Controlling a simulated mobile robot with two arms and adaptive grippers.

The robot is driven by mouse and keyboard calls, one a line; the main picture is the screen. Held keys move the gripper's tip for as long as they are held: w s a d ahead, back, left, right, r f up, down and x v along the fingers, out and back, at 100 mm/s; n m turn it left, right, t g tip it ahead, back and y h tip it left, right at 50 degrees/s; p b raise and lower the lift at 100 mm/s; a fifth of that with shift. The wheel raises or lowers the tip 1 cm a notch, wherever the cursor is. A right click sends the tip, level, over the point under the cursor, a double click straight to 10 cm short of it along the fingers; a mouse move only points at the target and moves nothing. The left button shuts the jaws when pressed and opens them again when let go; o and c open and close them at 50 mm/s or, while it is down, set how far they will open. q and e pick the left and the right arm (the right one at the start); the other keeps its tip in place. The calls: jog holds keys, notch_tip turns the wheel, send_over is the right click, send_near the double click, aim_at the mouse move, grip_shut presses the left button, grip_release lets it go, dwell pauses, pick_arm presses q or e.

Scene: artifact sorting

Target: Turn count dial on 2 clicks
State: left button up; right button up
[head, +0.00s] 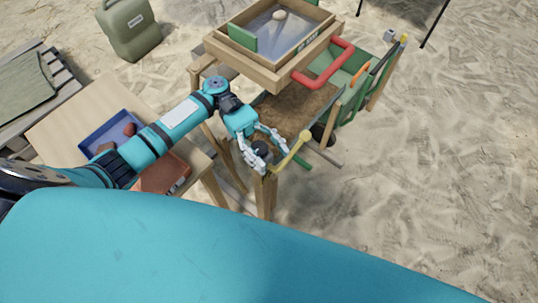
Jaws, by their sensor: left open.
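A small dark round knob (262,147), which looks like the count dial, sits on top of a wooden post (267,193) near the picture's middle. A yellow lever (292,149) sticks out beside it. My left gripper (268,156) is open at the top of the post, its fingers spread around or just above the dark knob. I cannot tell whether they touch it. Part of the knob is hidden by the fingers, and no markings on it can be read. My right gripper is not in view.
A wooden sieve frame (258,68) with a pale stone (279,15) and a red handle (325,67) stands behind the gripper. On the left, a table (62,122) bears a blue tray (84,143) and a reddish box (160,176). A green canister (130,30) stands farther back. Sand on the right is open.

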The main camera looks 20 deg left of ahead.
pick_arm(q)
notch_tip(320, 180, up, 8)
jog(key=shift+f, duration=0.25)
jog(key=shift+s+f, duration=0.1)
dwell(0.4)
